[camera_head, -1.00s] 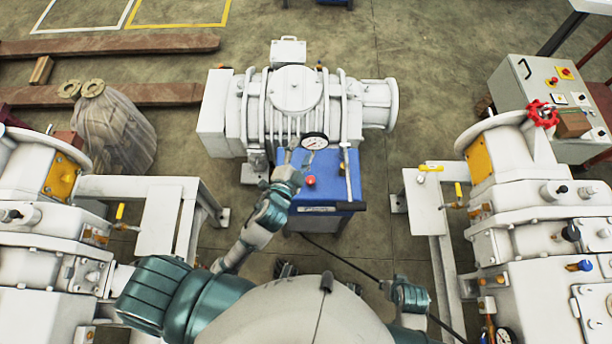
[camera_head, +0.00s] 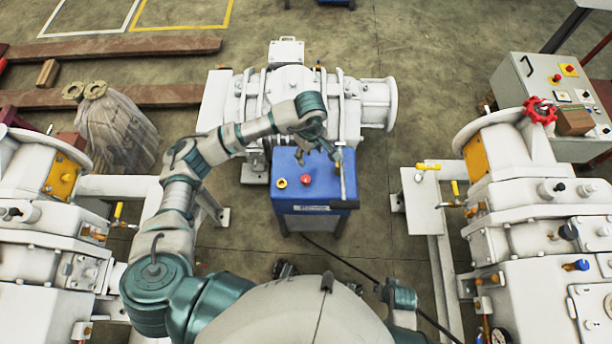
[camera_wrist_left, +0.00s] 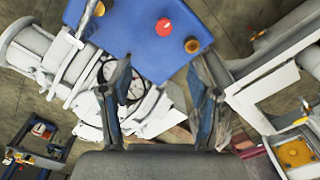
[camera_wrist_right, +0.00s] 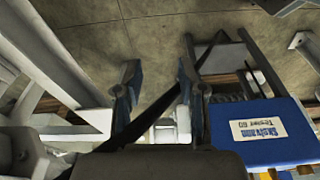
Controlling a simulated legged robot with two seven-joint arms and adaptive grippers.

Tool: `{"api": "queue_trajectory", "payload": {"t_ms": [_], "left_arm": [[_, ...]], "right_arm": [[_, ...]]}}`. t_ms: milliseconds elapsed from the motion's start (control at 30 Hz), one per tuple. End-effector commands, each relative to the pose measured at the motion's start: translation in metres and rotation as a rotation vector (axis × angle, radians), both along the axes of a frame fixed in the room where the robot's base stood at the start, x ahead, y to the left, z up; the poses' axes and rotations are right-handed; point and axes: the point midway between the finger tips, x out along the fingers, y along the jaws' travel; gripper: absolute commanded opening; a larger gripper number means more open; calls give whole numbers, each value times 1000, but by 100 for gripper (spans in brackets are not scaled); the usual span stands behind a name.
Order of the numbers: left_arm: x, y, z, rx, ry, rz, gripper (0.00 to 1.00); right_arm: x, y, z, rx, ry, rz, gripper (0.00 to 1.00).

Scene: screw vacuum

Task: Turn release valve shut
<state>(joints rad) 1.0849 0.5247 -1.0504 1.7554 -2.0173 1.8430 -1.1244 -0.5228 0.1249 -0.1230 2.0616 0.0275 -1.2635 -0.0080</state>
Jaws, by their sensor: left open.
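The blue box (camera_head: 318,203) stands in front of the white pump (camera_head: 376,100), with a red button (camera_head: 306,180) and a yellow knob (camera_head: 282,183) on top. A thin pale bar (camera_head: 343,183) runs along its right side. I cannot tell which fitting is the release valve. My left gripper (camera_head: 319,153) is open and empty above the box's rear edge. In the left wrist view, its fingers (camera_wrist_left: 160,85) spread in front of the round gauge (camera_wrist_left: 136,84), beside the blue box (camera_wrist_left: 150,52).
A white machine with a red handwheel (camera_head: 540,111) and yellow-handled valves (camera_head: 428,167) stands at right. Another white machine (camera_head: 45,235) stands at left, near a wrapped bundle (camera_head: 118,125). A control box (camera_head: 548,85) is at back right. A black cable (camera_head: 340,259) crosses the floor.

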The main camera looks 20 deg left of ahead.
Motion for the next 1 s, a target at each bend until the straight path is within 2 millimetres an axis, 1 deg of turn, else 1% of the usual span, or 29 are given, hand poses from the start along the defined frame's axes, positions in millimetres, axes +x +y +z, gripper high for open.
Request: {"api": "queue_trajectory", "payload": {"t_ms": [100, 167, 333, 500, 700, 900, 1000], "left_arm": [[1, 11, -11, 14, 3, 1, 61], [0, 13, -21, 8, 5, 2, 61], [-1, 20, -61, -2, 8, 3, 61], [-1, 15, -102, 1, 7, 3, 61], [-1, 6, -143, 9, 7, 1, 61], [0, 8, -168, 9, 4, 2, 61], [0, 11, -173, 4, 2, 1, 61]], "right_arm": [[0, 4, 3, -4, -1, -1, 40], [0, 6, 5, -7, -1, -1, 40], [1, 11, 18, -14, -5, -3, 40], [0, 8, 31, -9, -8, -4, 40], [-2, 1, 47, 0, -12, -3, 40], [-4, 1, 60, -1, -16, -5, 40], [-5, 4, 64, -7, -16, -6, 40]]}}
